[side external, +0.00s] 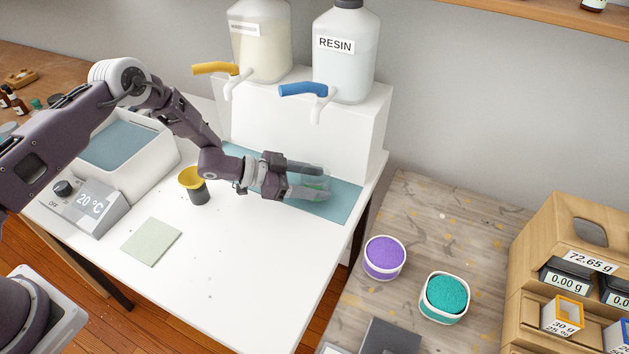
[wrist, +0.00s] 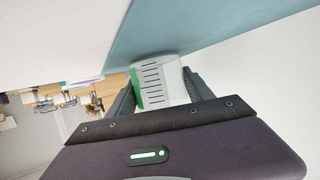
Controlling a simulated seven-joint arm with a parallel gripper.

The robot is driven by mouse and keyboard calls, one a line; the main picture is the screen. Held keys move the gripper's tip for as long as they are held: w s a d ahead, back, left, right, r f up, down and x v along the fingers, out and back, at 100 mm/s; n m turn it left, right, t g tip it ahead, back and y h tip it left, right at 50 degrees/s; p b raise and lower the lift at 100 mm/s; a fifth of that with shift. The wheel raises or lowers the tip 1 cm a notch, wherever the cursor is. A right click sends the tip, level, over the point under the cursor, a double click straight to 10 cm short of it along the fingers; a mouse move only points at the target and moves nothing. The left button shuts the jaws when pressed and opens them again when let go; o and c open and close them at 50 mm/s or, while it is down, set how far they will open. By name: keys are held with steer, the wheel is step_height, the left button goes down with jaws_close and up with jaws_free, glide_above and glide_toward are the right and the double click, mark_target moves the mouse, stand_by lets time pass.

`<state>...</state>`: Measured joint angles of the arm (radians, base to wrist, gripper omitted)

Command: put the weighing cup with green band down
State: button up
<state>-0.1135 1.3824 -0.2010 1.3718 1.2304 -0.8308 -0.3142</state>
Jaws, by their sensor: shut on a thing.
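In the side external view the cup (side external: 319,183) shows faintly between the fingers of my gripper (side external: 308,180), over the blue-grey mat (side external: 338,205) in front of the dispensers. The fingers hide part of the cup. I cannot tell whether its base touches the mat.
A resin dispenser (side external: 345,60) with a blue tap and another with a yellow tap (side external: 262,45) stand on a white block (side external: 350,125) behind. A pale green pad (side external: 152,241) lies in front.

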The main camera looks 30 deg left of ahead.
steer(key=o, duration=1.3)
steer(key=shift+f, duration=0.1)
steer(key=shift+o, duration=0.2)
